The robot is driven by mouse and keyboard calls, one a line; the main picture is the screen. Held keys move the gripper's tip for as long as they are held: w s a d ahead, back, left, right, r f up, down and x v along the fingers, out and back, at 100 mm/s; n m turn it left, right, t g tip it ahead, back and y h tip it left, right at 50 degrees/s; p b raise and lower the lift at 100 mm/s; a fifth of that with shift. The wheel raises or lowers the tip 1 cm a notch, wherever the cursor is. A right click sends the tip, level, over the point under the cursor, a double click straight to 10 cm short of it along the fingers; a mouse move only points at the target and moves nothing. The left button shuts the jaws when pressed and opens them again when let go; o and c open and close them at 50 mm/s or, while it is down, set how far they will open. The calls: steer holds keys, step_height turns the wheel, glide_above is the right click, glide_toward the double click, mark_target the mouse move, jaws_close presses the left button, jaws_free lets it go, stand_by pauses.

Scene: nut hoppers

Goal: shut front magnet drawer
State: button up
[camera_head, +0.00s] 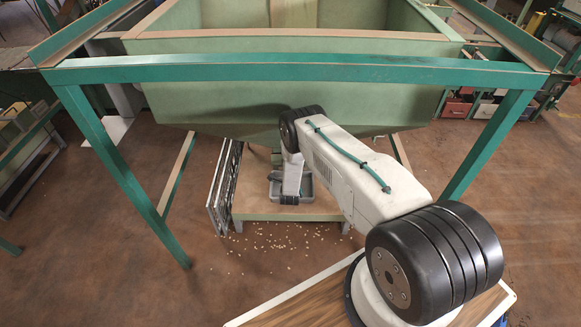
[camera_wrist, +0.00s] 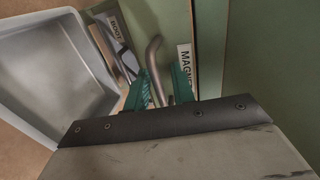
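In the wrist view, a white label reading "MAGN…" (camera_wrist: 185,66) is on a green panel edge; the rest of its word is cut off by my gripper. A bent metal handle (camera_wrist: 154,62) stands beside it. My gripper (camera_wrist: 161,86) has its two teal fingers apart, one on each side of the handle's lower part, with a gap visible between them. I cannot tell whether either finger touches it. In the head view my arm reaches under the green hopper (camera_head: 290,100), and the arm and hopper hide the drawer. How far it stands out is unclear.
A grey tray (camera_wrist: 50,75) is close to the left of my fingers; it also shows on the low wooden stand (camera_head: 260,207). A second, small label (camera_wrist: 116,30) is nearby. Metal grids (camera_head: 222,190) lean left of the stand. Green frame legs (camera_head: 125,180) flank the hopper. Nuts (camera_head: 270,243) are scattered on the floor.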

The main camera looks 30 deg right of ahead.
steer(key=v, duration=0.7)
steer(key=shift+s+a, duration=0.2)
steer(key=shift+s, duration=0.1)
